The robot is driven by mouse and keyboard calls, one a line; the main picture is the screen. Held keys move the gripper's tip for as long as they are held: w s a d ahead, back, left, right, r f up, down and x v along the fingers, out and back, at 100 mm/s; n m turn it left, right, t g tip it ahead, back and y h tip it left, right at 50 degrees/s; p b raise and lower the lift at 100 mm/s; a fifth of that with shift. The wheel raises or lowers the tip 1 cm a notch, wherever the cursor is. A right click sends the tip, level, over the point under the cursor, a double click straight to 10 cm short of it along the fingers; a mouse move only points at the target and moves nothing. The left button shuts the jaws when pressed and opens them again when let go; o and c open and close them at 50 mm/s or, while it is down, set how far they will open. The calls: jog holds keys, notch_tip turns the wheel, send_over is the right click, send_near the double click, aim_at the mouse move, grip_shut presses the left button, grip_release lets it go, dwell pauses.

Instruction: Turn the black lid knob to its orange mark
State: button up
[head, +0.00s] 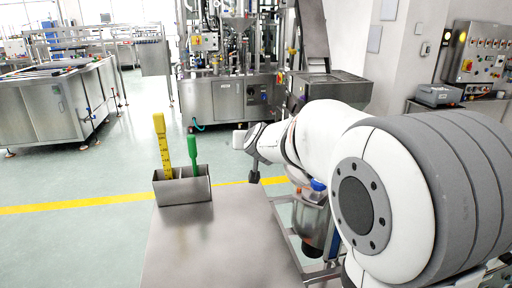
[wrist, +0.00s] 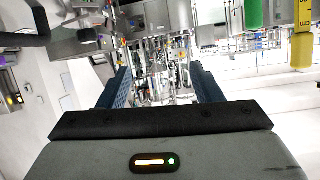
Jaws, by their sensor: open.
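My gripper (wrist: 162,88) is open and empty in the wrist view, its two dark blue fingers set wide apart with the distant machine showing between them. I cannot pick out the black lid knob or its orange mark for certain in either view. A small black part (wrist: 88,36) shows at the upper left of the wrist view, beyond the fingers and apart from them; I cannot tell what it is. In the head view my arm reaches forward and hides part of the area behind it.
A steel bin (head: 182,187) on the steel table (head: 215,245) holds a yellow ruler (head: 162,145) and a green-handled tool (head: 193,152). The filling machine (head: 240,95) stands at the back. A control panel (head: 477,58) is at the right. The table's front is clear.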

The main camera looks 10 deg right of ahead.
jog(key=w+d+f+m+h+b, duration=0.2)
jog(key=w+d+h, duration=0.2)
jog(key=w+d, duration=0.1)
jog(key=w+d+f+m+h+b, duration=0.2)
jog(key=w+d+f+h, duration=0.1)
jog(key=w+d, duration=0.3)
jog(key=w+d+f+m+h+b, duration=0.2)
jog(key=w+d+f+m+h, duration=0.1)
jog(key=w+d, duration=0.3)
jog(key=shift+w+d+f+g+h, duration=0.15)
jog(key=shift+g+h, duration=0.25)
jog(key=shift+h, duration=0.5)
jog(key=c, duration=1)
